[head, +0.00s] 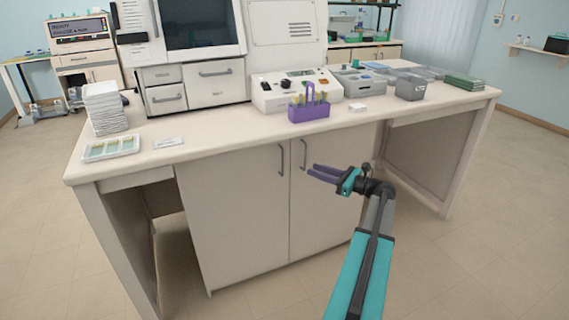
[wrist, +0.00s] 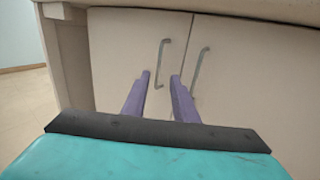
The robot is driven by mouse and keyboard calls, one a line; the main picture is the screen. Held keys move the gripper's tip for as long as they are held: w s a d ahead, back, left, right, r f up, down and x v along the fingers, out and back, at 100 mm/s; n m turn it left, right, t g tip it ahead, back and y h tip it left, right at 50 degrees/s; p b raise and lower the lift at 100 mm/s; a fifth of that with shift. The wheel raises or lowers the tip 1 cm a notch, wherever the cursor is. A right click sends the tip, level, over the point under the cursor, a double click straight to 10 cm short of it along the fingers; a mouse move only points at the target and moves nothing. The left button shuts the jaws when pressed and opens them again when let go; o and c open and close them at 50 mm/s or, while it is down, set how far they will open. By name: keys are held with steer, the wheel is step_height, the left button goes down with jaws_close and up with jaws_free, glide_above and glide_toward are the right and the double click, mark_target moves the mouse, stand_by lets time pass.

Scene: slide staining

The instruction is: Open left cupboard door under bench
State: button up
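The left cupboard door (head: 235,210) is shut, flush with the shut right door (head: 330,205). Its grey upright bar handle (head: 281,159) is near its right edge; the right door's handle (head: 304,154) is just beside it. My gripper (head: 310,171) has purple fingers and is open and empty, in front of the right door in the head view. In the wrist view, the left door (wrist: 115,45) is ahead, and the left handle's (wrist: 163,62) lower end shows between the fingertips (wrist: 160,76). The right handle (wrist: 199,68) is right of them. No contact is visible.
The bench top (head: 215,135) overhangs the doors. A purple rack (head: 309,112), a stack of white trays (head: 104,108) and a slide tray (head: 111,148) stand on it. The floor (head: 245,295) before the doors is clear. A bench leg (head: 466,165) stands at right.

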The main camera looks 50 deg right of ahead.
steer(key=shift+w, duration=0.1)
glide_toward(286, 161)
steer(key=w+a+r, duration=0.1)
steer(key=w+a, duration=0.1)
steer(key=w+a+r, duration=0.1)
steer(key=w+a, duration=0.1)
steer(key=w+a+r, duration=0.1)
steer(key=w+a, duration=0.1)
steer(key=shift+r+b, duration=0.2)
steer(key=shift+b, duration=0.1)
jaws_close()
steer(key=shift+d, duration=0.15)
stand_by(1.3)
steer(key=shift+a, duration=0.25)
